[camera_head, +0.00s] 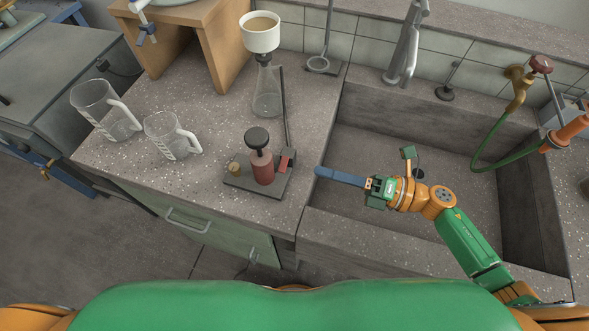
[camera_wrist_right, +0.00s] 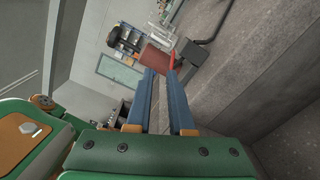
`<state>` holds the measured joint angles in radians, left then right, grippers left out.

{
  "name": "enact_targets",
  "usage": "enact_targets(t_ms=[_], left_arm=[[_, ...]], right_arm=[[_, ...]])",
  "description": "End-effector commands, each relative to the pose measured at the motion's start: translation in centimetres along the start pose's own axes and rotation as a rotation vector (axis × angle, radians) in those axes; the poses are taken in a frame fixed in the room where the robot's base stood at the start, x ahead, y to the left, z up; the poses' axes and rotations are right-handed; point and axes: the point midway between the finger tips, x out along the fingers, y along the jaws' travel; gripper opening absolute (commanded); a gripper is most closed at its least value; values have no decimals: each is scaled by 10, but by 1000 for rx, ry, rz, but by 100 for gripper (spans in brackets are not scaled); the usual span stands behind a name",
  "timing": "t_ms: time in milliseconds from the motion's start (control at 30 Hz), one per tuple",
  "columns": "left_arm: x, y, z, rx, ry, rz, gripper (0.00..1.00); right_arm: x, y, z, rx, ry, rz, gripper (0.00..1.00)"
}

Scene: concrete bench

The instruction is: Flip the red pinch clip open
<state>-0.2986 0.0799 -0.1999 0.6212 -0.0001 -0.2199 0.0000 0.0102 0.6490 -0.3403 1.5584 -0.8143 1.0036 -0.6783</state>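The red pinch clip (camera_head: 285,161) sits at the right back of a dark base plate (camera_head: 244,182), beside a red hand pump (camera_head: 262,168) with a black knob. In the right wrist view a thin red piece (camera_wrist_right: 172,58), seemingly the clip, shows just past the fingertips, beside the pump's red body (camera_wrist_right: 154,57). My right gripper (camera_head: 318,171) is to the right of the clip, over the sink's left edge, apart from it in the head view. In the wrist view its two blue fingers (camera_wrist_right: 160,72) stand apart with nothing between them. My left gripper is not in view.
A glass flask (camera_head: 267,92) with a white funnel stands behind the pump. Two clear jugs (camera_head: 104,112) (camera_head: 170,136) stand to the left. The sink (camera_head: 365,150) is to the right, with a grey faucet (camera_head: 405,50) behind and a green hose (camera_head: 487,150).

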Motion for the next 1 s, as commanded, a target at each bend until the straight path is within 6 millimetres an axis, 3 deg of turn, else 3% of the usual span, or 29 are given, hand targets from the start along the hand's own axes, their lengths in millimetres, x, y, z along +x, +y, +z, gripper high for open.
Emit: enact_targets(t_ms=[33, 167, 267, 600, 867, 900, 967, 1000], left_arm=[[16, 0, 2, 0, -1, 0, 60], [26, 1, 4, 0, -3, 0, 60], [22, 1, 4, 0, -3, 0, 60], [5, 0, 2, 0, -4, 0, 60], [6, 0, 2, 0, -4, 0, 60], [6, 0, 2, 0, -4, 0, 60], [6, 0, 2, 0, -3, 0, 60], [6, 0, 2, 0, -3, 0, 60]], right_arm=[[0, -14, -7, 0, 0, 0, 20], [0, -24, -11, 0, 0, 0, 20], [6, -22, -10, 1, -2, 2, 20], [66, -20, -9, 1, -2, 2, 20], [71, -22, -10, 1, -1, 0, 20], [71, -22, -10, 1, -1, 0, 17], [71, -22, -10, 1, -1, 0, 1], [71, -22, -10, 1, -1, 0, 0]])
